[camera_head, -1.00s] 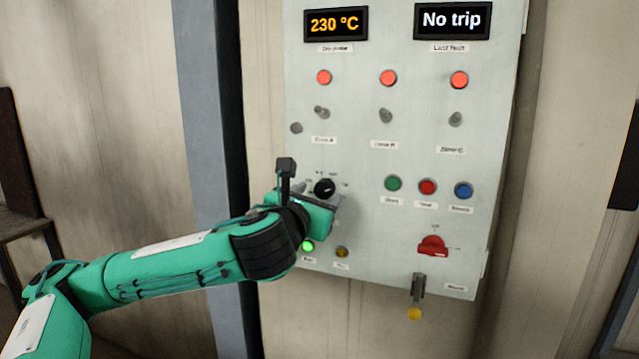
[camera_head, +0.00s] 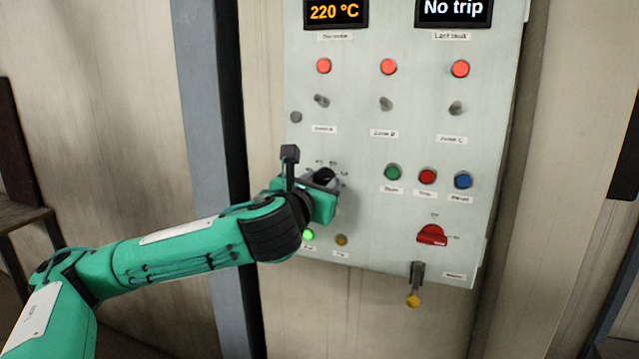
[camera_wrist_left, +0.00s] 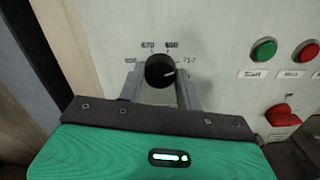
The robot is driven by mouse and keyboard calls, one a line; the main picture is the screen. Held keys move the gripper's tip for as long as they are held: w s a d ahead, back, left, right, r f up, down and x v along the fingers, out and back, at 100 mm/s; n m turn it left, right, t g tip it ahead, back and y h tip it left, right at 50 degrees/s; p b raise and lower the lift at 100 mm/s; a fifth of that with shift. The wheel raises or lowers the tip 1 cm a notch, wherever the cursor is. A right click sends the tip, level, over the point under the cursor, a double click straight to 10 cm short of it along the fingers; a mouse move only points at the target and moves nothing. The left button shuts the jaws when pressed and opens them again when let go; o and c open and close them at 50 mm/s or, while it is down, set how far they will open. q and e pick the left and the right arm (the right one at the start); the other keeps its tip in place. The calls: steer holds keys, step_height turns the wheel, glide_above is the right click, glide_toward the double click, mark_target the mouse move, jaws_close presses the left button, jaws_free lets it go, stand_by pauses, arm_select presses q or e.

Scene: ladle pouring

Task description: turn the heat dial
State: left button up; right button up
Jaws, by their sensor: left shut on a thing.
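The black heat dial (camera_head: 325,175) is on the lower left of the grey control panel (camera_head: 360,225), partly hidden by my gripper in the head view. In the left wrist view the dial (camera_wrist_left: 160,71) has a white pointer mark facing right, towards the label 710. My left gripper (camera_head: 322,184) is at the dial, with one finger on each side of it, shut on it; the fingers (camera_wrist_left: 160,84) also show in the left wrist view. The orange temperature display (camera_head: 336,12) reads 220 °C. My right gripper is not in view.
Right of the dial are green (camera_head: 392,172), red (camera_head: 427,176) and blue (camera_head: 463,180) buttons. A red rotary switch (camera_head: 432,235) and a hanging yellow-ended part (camera_head: 414,299) are lower right. The other display (camera_head: 453,11) reads "No trip". A grey post (camera_head: 215,150) stands left of the panel.

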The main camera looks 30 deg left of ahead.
arm_select(q)
steer(key=n, duration=0.6)
steer(key=shift+n, duration=0.4)
steer(key=n+b, duration=0.1)
steer(key=n, duration=0.2)
steer(key=shift+n, duration=0.3)
steer(key=n, duration=0.3)
steer(key=shift+n, duration=0.3)
steer(key=n+b, duration=0.1)
steer(key=n, duration=0.2)
steer(key=shift+n, duration=0.3)
steer(key=n, duration=0.3)
steer(key=shift+n, duration=0.3)
steer(key=n, duration=0.5)
steer(key=shift+n, duration=0.9)
steer(key=shift+f, duration=0.1)
